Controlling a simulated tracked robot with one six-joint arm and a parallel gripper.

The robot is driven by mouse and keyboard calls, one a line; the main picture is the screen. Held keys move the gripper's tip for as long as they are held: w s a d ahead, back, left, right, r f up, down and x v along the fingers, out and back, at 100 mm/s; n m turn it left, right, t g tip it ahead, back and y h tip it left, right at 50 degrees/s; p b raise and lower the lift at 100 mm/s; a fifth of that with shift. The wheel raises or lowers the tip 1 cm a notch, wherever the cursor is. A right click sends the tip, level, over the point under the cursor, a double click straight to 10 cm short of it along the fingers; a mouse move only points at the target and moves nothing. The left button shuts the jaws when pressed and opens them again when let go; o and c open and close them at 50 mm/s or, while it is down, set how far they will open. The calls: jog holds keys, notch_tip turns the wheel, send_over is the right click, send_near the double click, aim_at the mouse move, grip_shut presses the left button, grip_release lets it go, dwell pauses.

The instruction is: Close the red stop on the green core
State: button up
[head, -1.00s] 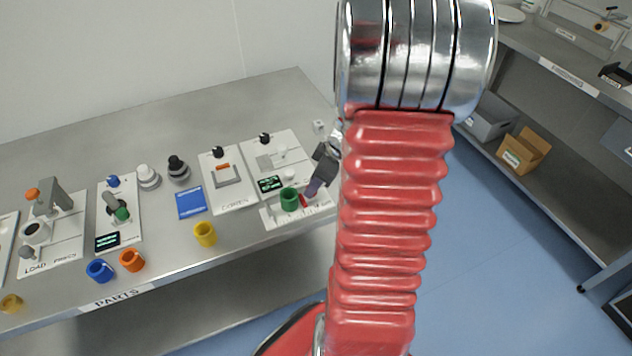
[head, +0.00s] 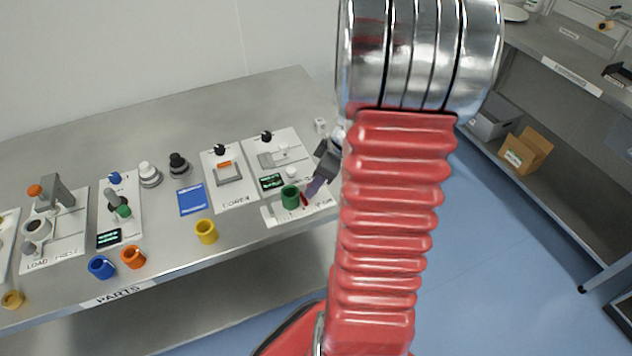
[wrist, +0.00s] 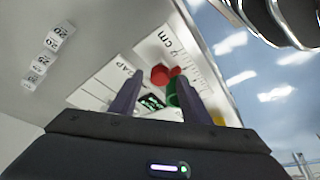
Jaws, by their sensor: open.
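The green core (head: 290,196) is a short cylinder standing at the measuring strip (head: 272,216) near the bench's front edge. The small red stop (head: 305,199) is just right of it, partly hidden by my finger. In the wrist view, the red stop (wrist: 164,75) appears beside the green core (wrist: 174,92); I cannot tell whether they touch. The core is partly hidden by the right finger. My gripper (head: 312,190) is open above the strip. In the wrist view, the gripper's fingertips (wrist: 160,78) are apart, with the red stop visible between them.
Left along the bench are a yellow cup (head: 206,231), an orange cup (head: 133,257), a blue cup (head: 101,267) and several stations with knobs. White numbered blocks (wrist: 60,36) lie behind the strip. The bench ends right of the strip, with blue floor (head: 490,270) beyond.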

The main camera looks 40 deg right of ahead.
jog(key=v, duration=1.3)
jog(key=shift+d+r, duration=0.1)
jog(key=shift+s+d, duration=0.15)
jog(key=shift+s, duration=0.05)
jog(key=shift+c, duration=1.4)
jog(key=shift+m, duration=0.9)
jog(key=s+d+f, duration=0.2)
jog(key=s, duration=0.1)
jog(key=shift+s+d, duration=0.2)
jog(key=shift+d, duration=0.15)
jog(key=c, duration=0.5)
jog(key=s+f+m, duration=0.1)
jog(key=s+d+m+t, duration=0.1)
jog(key=m, duration=0.1)
jog(key=s+d+f+m, duration=0.1)
jog(key=m, duration=0.1)
jog(key=shift+s+f+t, duration=0.15)
jog(key=shift+f+t, duration=0.2)
jog(key=shift+t, duration=0.05)
grip_shut()
jog(key=shift+w+f+m+t, duration=0.1)
jog(key=shift+w+m+t, duration=0.2)
jog(key=shift+m, duration=0.7)
jog(key=shift+w+f+m+t, duration=0.1)
jog(key=shift+w+m+t, duration=0.15)
jog(key=shift+m, duration=0.75)
